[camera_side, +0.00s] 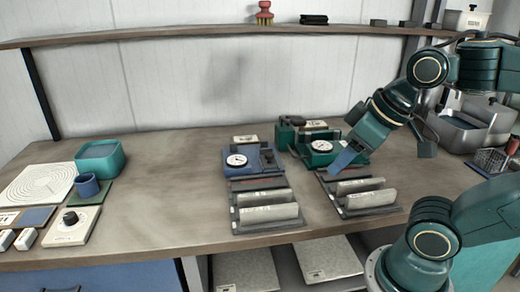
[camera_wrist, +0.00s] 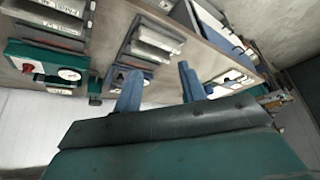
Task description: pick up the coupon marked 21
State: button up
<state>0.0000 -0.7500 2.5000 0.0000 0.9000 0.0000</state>
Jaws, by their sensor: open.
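Pale grey coupons stand on edge in two dark racks on the bench. In the side view the left rack (camera_side: 238,229) holds a rear coupon (camera_side: 265,197) and a front coupon (camera_side: 269,213). The right rack (camera_side: 343,213) holds a rear coupon (camera_side: 361,186) and a front coupon (camera_side: 370,199). Coupons also show in the wrist view (camera_wrist: 157,38). Their marks are too small or blurred to read, so I cannot tell which is 21. My gripper (camera_side: 343,160) is above the back of the right rack; its two blue fingers stand apart and empty in the wrist view (camera_wrist: 159,72).
A blue dial gauge (camera_side: 250,161) stands behind the left rack and a green dial gauge (camera_side: 321,147) behind the right rack, close to my gripper. A teal bin (camera_side: 101,158), small cup (camera_side: 87,187) and knob box (camera_side: 72,226) are at left. The bench between is clear.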

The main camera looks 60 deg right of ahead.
jog(key=shift+w, duration=0.1)
jog(key=n+g, duration=0.6)
jog(key=n, duration=0.3)
send_over(269, 208)
notch_tip(269, 208, down, 7)
jog(key=shift+f, duration=0.2)
jog(key=shift+f, duration=4.3)
jog(key=shift+f, duration=0.1)
